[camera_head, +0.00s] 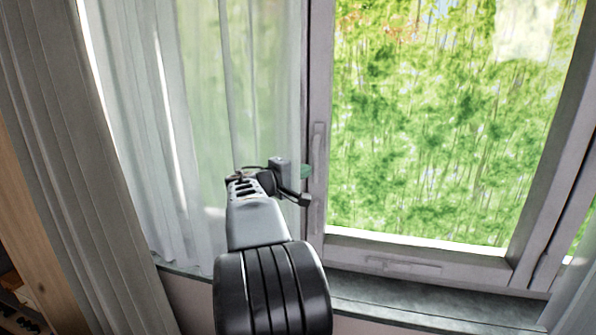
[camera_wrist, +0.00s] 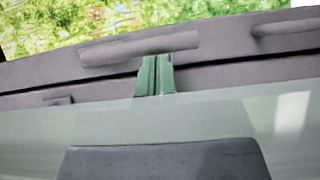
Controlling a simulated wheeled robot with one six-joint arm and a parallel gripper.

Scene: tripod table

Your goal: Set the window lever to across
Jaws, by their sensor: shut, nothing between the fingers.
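The window lever (camera_head: 318,158) is a long grey bar on the left upright of the window frame. It stands upright, along the frame, in the head view. In the wrist view the lever (camera_wrist: 138,48) lies lengthwise across the upper part of the picture. My gripper (camera_head: 305,172) is just left of the lever's lower half in the head view, its green tips partly hidden by its own body. In the wrist view my gripper (camera_wrist: 157,75) is shut and empty, with its green fingertips at the lever's edge. I cannot tell whether they touch it.
A sheer curtain (camera_head: 190,100) hangs left of the lever, close around my arm. A heavier grey curtain (camera_head: 70,150) is farther left. A second, flat handle (camera_head: 403,266) is on the lower window rail. The sill (camera_head: 420,300) runs below. The area before the glass is clear.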

